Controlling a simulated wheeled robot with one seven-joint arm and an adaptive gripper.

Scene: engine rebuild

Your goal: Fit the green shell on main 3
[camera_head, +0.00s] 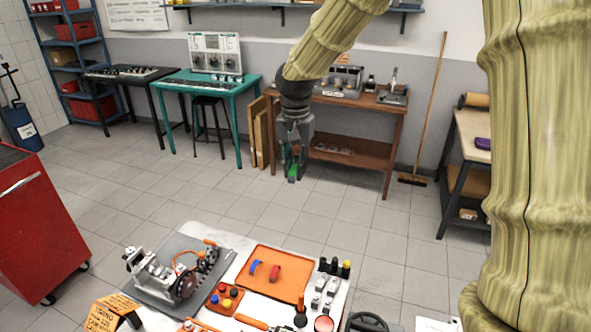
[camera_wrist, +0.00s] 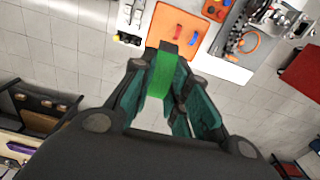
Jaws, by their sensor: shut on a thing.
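My gripper (camera_head: 292,170) is shut on the green shell (camera_wrist: 161,75), high above the floor and beyond the far edge of the workbench. In the head view the shell shows only as a small green patch between the fingers. In the wrist view it is a bright green curved strip between the fingertips. The engine block (camera_head: 150,272) stands on a grey mat at the left of the bench, well apart from my gripper. It also shows at the upper right of the wrist view (camera_wrist: 297,24). I cannot tell which of its saddles is main 3.
An orange tray (camera_head: 259,287) holds a blue shell (camera_head: 256,266) and a red shell (camera_head: 275,273). Dark and yellow-capped bottles (camera_head: 335,267) stand right of it. A red tool cabinet (camera_head: 38,225) stands left of the bench. Open floor lies beyond the bench.

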